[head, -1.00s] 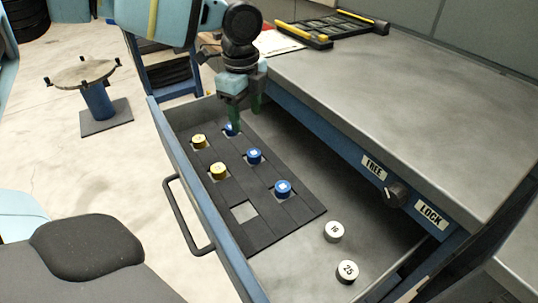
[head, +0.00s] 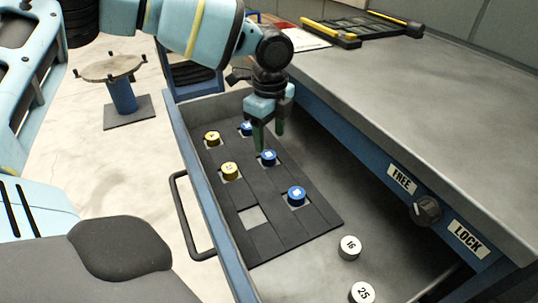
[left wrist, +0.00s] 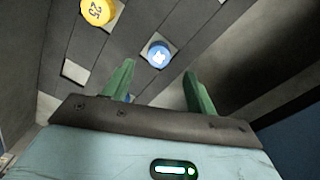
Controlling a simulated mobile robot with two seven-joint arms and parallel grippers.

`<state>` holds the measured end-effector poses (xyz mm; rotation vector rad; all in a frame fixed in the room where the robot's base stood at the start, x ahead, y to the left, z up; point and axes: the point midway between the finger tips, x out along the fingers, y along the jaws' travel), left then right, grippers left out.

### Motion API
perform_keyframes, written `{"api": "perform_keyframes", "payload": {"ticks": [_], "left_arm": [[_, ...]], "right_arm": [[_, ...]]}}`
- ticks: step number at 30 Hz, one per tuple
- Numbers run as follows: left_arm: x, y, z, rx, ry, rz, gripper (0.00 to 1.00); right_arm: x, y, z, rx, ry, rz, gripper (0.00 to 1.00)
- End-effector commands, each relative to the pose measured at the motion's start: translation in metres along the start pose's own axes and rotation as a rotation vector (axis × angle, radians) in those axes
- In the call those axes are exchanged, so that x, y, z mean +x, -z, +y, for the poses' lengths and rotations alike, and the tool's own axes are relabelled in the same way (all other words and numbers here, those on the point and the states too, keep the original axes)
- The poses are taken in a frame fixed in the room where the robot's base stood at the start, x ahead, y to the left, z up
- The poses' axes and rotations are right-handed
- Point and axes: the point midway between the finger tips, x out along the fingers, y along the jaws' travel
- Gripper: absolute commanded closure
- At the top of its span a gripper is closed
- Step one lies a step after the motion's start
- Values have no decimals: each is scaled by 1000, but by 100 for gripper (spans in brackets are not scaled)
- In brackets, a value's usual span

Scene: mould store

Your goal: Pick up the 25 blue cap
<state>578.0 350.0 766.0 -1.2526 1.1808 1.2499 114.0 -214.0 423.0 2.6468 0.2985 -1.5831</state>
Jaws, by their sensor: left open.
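Three blue caps sit in a row in the dark insert of the open drawer: a far one (head: 247,129), a middle one (head: 268,157) and a near one (head: 296,196). Their numbers are too small to read in the head view. My left gripper (head: 268,142) is open and empty, fingers pointing down, above the insert by the middle blue cap. In the left wrist view, a blue cap (left wrist: 159,54) shows beyond and between the open fingertips (left wrist: 159,68); its mark is not legible. My right gripper is not in view.
Two yellow caps (head: 229,171) sit in the left row; the left wrist view shows a yellow 25 cap (left wrist: 97,11). White caps 16 (head: 349,247) and 25 (head: 361,292) stand on the drawer floor. The workbench top (head: 420,120) overhangs the drawer's right side.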

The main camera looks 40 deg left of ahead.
Motion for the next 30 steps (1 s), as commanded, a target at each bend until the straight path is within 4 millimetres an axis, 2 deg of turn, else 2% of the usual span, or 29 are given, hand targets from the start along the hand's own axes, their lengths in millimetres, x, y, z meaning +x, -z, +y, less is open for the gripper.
{"api": "perform_keyframes", "payload": {"ticks": [12,19,30], "left_arm": [[50,0,3,1,-3,-2,43],[51,0,2,0,0,-1,43],[50,0,2,0,0,-1,90]], "right_arm": [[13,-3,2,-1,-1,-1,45],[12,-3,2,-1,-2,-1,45],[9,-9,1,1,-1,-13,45]]}}
